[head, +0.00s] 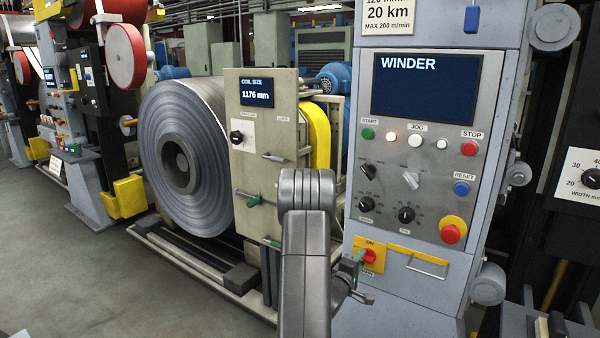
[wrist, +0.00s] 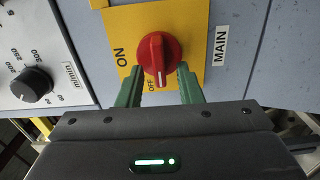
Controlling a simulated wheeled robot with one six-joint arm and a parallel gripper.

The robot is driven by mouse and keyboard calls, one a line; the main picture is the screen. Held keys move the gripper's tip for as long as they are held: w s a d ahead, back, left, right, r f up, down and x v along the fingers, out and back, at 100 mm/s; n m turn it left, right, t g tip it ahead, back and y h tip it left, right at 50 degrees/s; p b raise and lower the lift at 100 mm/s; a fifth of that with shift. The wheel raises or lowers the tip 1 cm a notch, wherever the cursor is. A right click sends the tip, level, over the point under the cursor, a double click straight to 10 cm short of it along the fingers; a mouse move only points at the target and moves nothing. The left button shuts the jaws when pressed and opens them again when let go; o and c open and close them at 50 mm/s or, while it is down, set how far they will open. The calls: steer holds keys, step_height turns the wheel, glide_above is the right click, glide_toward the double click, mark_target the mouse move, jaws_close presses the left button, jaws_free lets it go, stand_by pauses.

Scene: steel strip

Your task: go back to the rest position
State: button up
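The red main switch knob (wrist: 158,58) sits on a yellow plate (wrist: 118,18) marked ON and OFF, beside a MAIN label. Its white line points down in the wrist view, at OFF. The head view shows the same switch (head: 369,256) low on the winder panel. My gripper (wrist: 160,76) is open, its two green fingers apart at either side of the knob's lower part. I cannot tell if they touch it. In the head view my gripper (head: 361,257) is at the switch, partly hidden by my arm.
The winder panel (head: 428,90) carries buttons, knobs and a red emergency button (head: 451,232). A steel coil (head: 190,150) and a coil-size cabinet (head: 262,140) stand left. Open floor (head: 60,260) lies at the lower left.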

steer(key=shift+s+r+m+b, duration=0.15)
steer(key=shift+m+b, duration=0.3)
steer(key=shift+m, duration=1.35)
steer(key=shift+s+r+m+b, duration=0.15)
steer(key=shift+m+b, duration=0.3)
steer(key=shift+m, duration=1.35)
steer(key=shift+w+r, duration=0.1)
